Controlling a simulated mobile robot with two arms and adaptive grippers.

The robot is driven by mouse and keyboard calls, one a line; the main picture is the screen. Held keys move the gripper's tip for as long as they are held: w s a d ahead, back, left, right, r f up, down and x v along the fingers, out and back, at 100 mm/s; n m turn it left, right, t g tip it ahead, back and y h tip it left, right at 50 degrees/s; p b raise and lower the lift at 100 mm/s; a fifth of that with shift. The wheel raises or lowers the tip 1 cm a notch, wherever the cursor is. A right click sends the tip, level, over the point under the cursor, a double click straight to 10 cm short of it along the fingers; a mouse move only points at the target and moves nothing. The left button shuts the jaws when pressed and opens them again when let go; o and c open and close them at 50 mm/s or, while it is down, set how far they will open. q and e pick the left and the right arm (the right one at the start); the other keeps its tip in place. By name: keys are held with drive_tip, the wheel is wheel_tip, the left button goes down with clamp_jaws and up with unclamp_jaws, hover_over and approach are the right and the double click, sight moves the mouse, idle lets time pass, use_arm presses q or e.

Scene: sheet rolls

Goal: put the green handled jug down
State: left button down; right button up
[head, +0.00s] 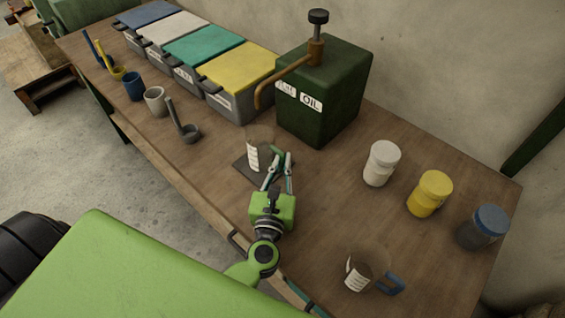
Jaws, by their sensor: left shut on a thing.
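The clear jug with a green handle (253,154) and a white marked label is upright over a small dark mat (247,174), in front of the green oil tank. My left gripper (279,159) is shut on its green handle, on the jug's right side. The jug's base looks at or just above the mat; I cannot tell whether it touches. A teal and pale part, apparently a finger of my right gripper (303,298), shows at the bottom edge; the rest is out of view.
The green oil tank (325,95) with its pump and curved brown spout stands behind the jug. A dark ladle cup (189,133) is to the left. A blue-handled jug (358,274) stands front right; white, yellow and blue-lidded jars (381,164) stand right. The middle right is clear.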

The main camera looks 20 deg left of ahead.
drive_tip(key=shift+s, duration=0.2)
use_arm(q)
drive_tip(key=shift+d, duration=0.1)
use_arm(e)
drive_tip(key=shift+d, duration=0.1)
use_arm(q)
drive_tip(key=shift+f, duration=0.15)
drive_tip(key=c, duration=2.2)
unclamp_jaws()
drive_tip(key=shift+o, duration=0.2)
use_arm(e)
drive_tip(key=shift+d+f, duration=0.15)
drive_tip(key=shift+d, duration=0.1)
drive_tip(key=shift+w, duration=0.1)
use_arm(q)
drive_tip(key=shift+r, duration=0.3)
drive_tip(key=b+v, duration=0.1)
drive_tip(key=v, duration=0.4)
drive_tip(key=b+v, duration=0.2)
drive_tip(key=v, duration=0.4)
drive_tip(key=shift+s+f, duration=0.2)
drive_tip(key=shift+s, duration=0.15)
drive_tip(key=shift+s+d+r, duration=0.1)
drive_tip(key=shift+s, duration=0.15)
use_arm(e)
wheel_tip(320, 180, down, 3)
drive_tip(key=shift+w+f, duration=0.1)
